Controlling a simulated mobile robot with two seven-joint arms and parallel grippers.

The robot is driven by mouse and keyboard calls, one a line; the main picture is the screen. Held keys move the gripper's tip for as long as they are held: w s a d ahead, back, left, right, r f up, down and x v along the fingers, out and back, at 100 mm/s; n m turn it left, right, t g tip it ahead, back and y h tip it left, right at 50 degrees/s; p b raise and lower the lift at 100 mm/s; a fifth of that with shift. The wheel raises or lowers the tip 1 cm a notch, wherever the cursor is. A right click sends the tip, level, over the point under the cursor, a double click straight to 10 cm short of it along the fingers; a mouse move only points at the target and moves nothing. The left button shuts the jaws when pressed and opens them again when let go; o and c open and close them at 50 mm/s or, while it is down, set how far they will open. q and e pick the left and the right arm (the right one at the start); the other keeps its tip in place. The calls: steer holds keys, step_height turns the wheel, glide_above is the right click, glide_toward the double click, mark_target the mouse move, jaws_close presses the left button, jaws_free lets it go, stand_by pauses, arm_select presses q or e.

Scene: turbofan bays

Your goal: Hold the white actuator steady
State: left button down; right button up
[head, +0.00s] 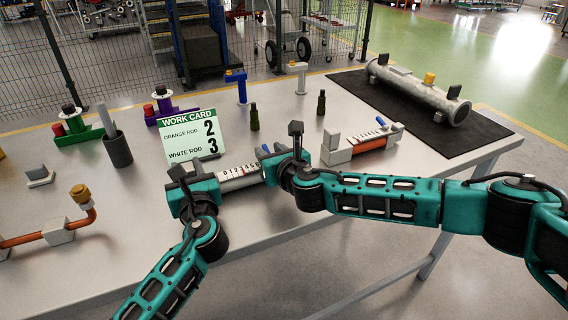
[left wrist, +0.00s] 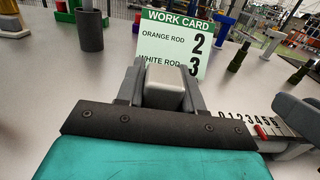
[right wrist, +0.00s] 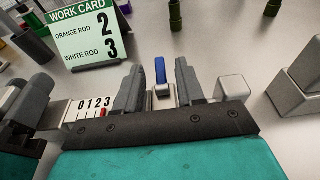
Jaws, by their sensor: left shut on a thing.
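The white actuator (head: 238,171) lies on the table below the work card, with a numbered scale and a red mark on its top. My left gripper (head: 190,178) is shut on the pale block (left wrist: 163,90) at its left end, a finger on each side. My right gripper (head: 290,160) is open at its right end, its fingers apart on either side of a small white and blue part (right wrist: 161,88). A pale block (right wrist: 232,88) stands just right of those fingers. In the head view my right gripper hides that end. The work card (head: 194,133) reads orange rod 2, white rod 3.
An orange-rod actuator (head: 368,144) lies just right of my right gripper. Green bottles (head: 254,117) and a blue stand (head: 241,88) are behind. A dark cup (head: 117,149) and an orange pipe (head: 28,237) are to the left. A grey cylinder (head: 415,90) lies on a black mat (head: 410,118).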

steer(key=v, duration=1)
steer(key=shift+s+d, duration=0.15)
steer(key=shift+s, duration=0.15)
arm_select(q)
steer(key=c, duration=0.6)
jaws_free()
steer(key=shift+c, duration=0.2)
steer(key=shift+s, duration=0.1)
